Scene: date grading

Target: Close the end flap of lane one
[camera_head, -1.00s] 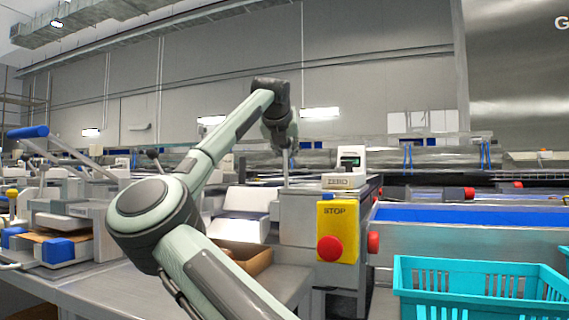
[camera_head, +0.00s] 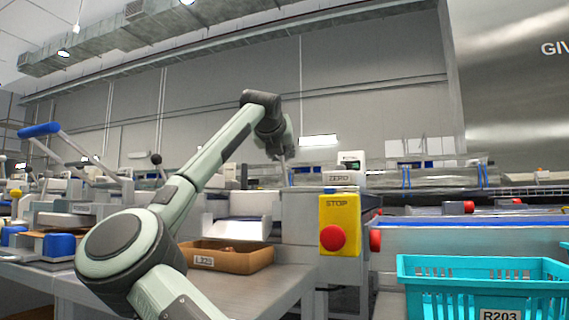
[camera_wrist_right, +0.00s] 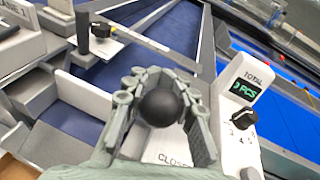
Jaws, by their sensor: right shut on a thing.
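My right gripper (camera_wrist_right: 163,92) is shut around a round black knob (camera_wrist_right: 160,107) in the right wrist view. A white surface marked "CLOSE", its lettering partly covered, lies below the knob. A "LANE 1" label (camera_wrist_right: 14,65) is on a pale block at the left, beside blue-floored channels (camera_wrist_right: 83,119). I cannot tell which part is the end flap. In the head view the right gripper (camera_head: 284,168) is small, behind the carton and left of the "ZERO" unit (camera_head: 339,178); its fingers are hard to make out. My left gripper is not in view.
A yellow STOP box (camera_head: 340,212) with a red button stands right of my arm. A brown carton (camera_head: 229,261) sits on the bench. A turquoise crate (camera_head: 445,288) is at the lower right. In the wrist view, a "TOTAL" counter (camera_wrist_right: 243,88) and dial stand close right of the gripper.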

